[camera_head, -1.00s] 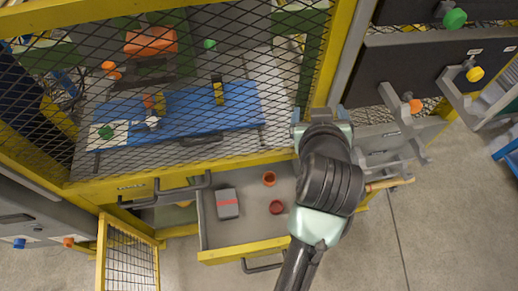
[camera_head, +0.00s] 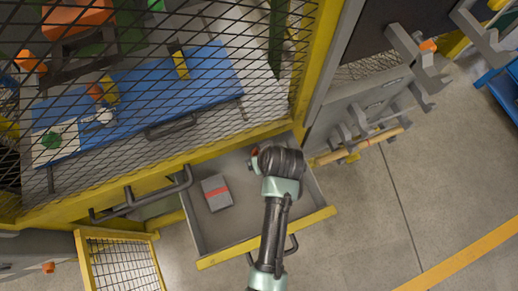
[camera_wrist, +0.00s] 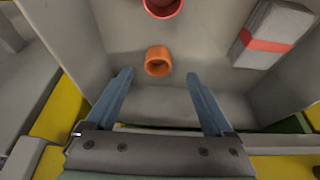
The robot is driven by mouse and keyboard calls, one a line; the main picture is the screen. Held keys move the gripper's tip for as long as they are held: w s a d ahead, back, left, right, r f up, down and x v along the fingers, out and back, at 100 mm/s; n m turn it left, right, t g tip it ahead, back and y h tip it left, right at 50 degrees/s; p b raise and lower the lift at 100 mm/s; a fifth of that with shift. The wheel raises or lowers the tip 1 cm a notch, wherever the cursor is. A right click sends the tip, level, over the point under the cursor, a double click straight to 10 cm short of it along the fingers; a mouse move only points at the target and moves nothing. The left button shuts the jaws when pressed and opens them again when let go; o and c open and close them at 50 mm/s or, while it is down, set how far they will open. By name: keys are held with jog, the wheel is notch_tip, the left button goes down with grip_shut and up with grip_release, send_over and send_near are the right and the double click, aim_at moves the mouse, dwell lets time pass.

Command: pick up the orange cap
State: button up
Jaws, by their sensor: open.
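The orange cap (camera_wrist: 158,60) is a short hollow ring with a dark opening, lying on the grey floor of an open drawer (camera_head: 232,246). In the wrist view, my open gripper (camera_wrist: 158,76) has its two blue-grey fingers to either side below the cap. The cap appears just beyond the fingertips, in line with the gap, and nothing is held. In the head view my wrist covers the gripper; a small orange-red patch shows at its left edge, and I cannot tell which cap it is.
A red cap (camera_wrist: 162,7) lies beyond the orange one, cut by the frame edge. A grey box with a red band (camera_wrist: 270,35) lies in the drawer to the right. The drawer walls and the yellow mesh cage (camera_head: 308,75) stand close around my arm.

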jog(key=shift+x, duration=2.85)
jog(key=shift+w+d, duration=0.1)
jog(key=shift+w, duration=0.05)
grip_shut()
jog(key=shift+r, duration=0.1)
